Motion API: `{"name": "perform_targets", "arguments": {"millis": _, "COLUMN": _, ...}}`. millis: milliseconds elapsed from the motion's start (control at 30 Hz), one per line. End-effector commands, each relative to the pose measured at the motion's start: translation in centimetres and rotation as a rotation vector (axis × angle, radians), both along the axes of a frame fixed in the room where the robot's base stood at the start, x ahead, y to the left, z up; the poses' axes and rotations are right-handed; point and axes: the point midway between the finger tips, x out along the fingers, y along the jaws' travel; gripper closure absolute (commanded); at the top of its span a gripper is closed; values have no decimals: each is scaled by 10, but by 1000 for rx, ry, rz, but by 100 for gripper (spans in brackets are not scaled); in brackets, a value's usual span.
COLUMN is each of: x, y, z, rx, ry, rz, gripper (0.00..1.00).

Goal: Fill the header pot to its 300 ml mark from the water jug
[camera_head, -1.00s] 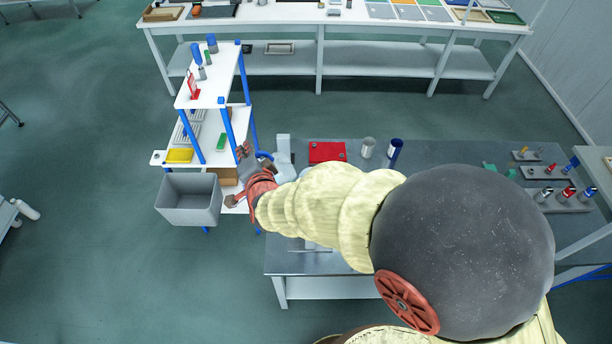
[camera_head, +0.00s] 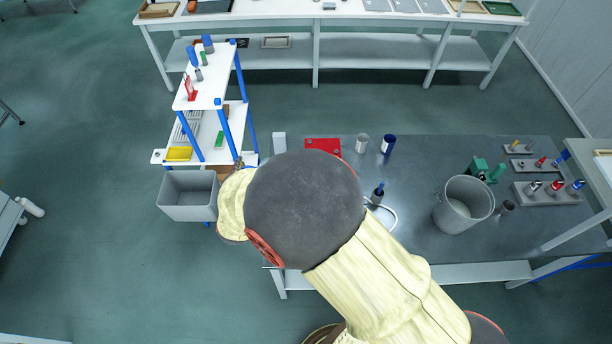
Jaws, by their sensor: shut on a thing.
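A grey open pot (camera_head: 463,205), which may be the header pot, stands upright on the right half of the dark bench. I see no mark or water level in it. My arm reaches to the left, and its dark joint and pale sleeve cover the bench's left end and part of the shelf unit. My gripper is hidden behind the arm, near the shelf unit's lower right side, so what its jaws hold does not show. I cannot pick out the water jug for certain.
A white shelf unit (camera_head: 208,90) with blue posts stands left, with a grey bin (camera_head: 188,194) below it. The bench (camera_head: 420,165) carries a red plate (camera_head: 322,145), two small cylinders, a dark bottle (camera_head: 378,192) beside a pale hose (camera_head: 392,214), and tool blocks (camera_head: 548,193) at right.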

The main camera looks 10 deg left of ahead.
Motion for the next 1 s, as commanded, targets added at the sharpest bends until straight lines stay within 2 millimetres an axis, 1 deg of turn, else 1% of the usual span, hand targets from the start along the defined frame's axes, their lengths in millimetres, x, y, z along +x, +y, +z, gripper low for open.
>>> {"name": "perform_targets", "arguments": {"millis": 100, "x": -3, "y": 7, "z": -14, "rx": -52, "ry": -18, "rz": 1, "gripper": 100}}
{"name": "perform_targets", "arguments": {"millis": 267, "x": -5, "y": 15, "z": -25, "rx": -132, "ry": -47, "rz": 1, "gripper": 100}}
{"name": "perform_targets", "arguments": {"millis": 700, "x": -11, "y": 31, "z": -61, "rx": -362, "ry": -127, "rz": 1, "gripper": 100}}
{"name": "perform_targets", "arguments": {"millis": 1000, "x": -12, "y": 35, "z": -77, "rx": -489, "ry": -173, "rz": 1, "gripper": 100}}
